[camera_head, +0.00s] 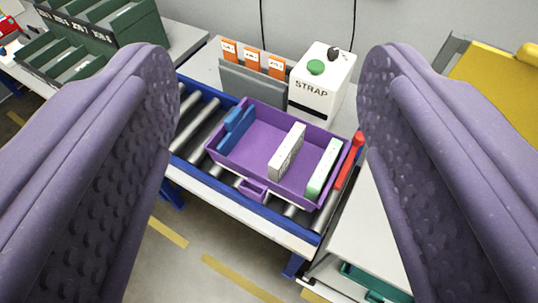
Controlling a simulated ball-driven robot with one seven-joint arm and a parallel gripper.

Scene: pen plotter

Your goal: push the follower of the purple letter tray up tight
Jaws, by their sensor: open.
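The purple letter tray (250,172) sits on a roller conveyor in the middle of the view. Inside it, a blue piece (236,128), which looks like the follower, stands near the left end. A white-grey bundle (287,151) stands apart from it, near the middle and leaning slightly. A white and green bundle (323,168) stands near the right end. Gaps show between all three. My gripper (268,75) is open and empty, its two purple fingers large at the left and right edges, with the tray seen between them and farther off.
A red bar (349,160) stands across the conveyor at the tray's right end. Behind the tray is a white STRAP box (321,85) with a green button, beside orange-labelled cards (253,59). A green sorting rack (98,30) is at the upper left. A yellow surface (498,85) is at the right.

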